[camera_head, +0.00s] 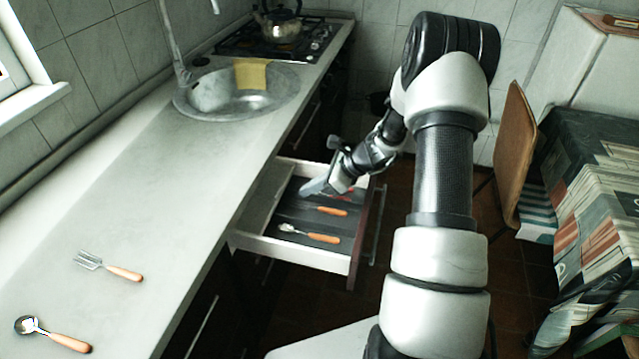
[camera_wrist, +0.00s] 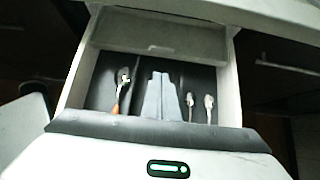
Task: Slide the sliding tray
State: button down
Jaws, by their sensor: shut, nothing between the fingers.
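A drawer (camera_head: 300,255) stands pulled out below the counter. A pale grey tray (camera_head: 262,203) spans its inner end, on the counter side. In the wrist view this tray (camera_wrist: 160,40) lies across the far end of the drawer, with a small lip at the middle of its near edge. My gripper (camera_head: 313,187) is over the drawer's dark floor, its fingertips pointing toward the tray. In the wrist view its two fingers (camera_wrist: 161,95) are together and empty, below the tray's lip in the picture. I cannot tell whether they touch anything.
Orange-handled cutlery (camera_head: 312,235) lies in the drawer on both sides of my fingers. A fork (camera_head: 110,267) and a spoon (camera_head: 55,335) lie on the counter (camera_head: 150,190). A sink (camera_head: 240,95) and a kettle (camera_head: 283,25) are farther back. A chair (camera_head: 512,150) stands right.

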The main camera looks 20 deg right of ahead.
aim_at(280, 195)
jog(key=w+a, duration=0.1)
jog(key=w+a+f, duration=0.1)
jog(key=a+f, duration=0.1)
jog(key=a, duration=0.1)
jog(key=shift+w+a, duration=0.1)
jog(key=shift+w, duration=0.3)
jog(key=shift+w+a, duration=0.3)
jog(key=shift+a, duration=0.05)
jog(key=shift+w+a, duration=0.4)
jog(key=shift+a, duration=0.25)
jog(key=shift+w+a, duration=0.4)
jog(key=shift+a, duration=0.25)
jog(key=shift+r, duration=0.1)
jog(key=shift+d, duration=0.1)
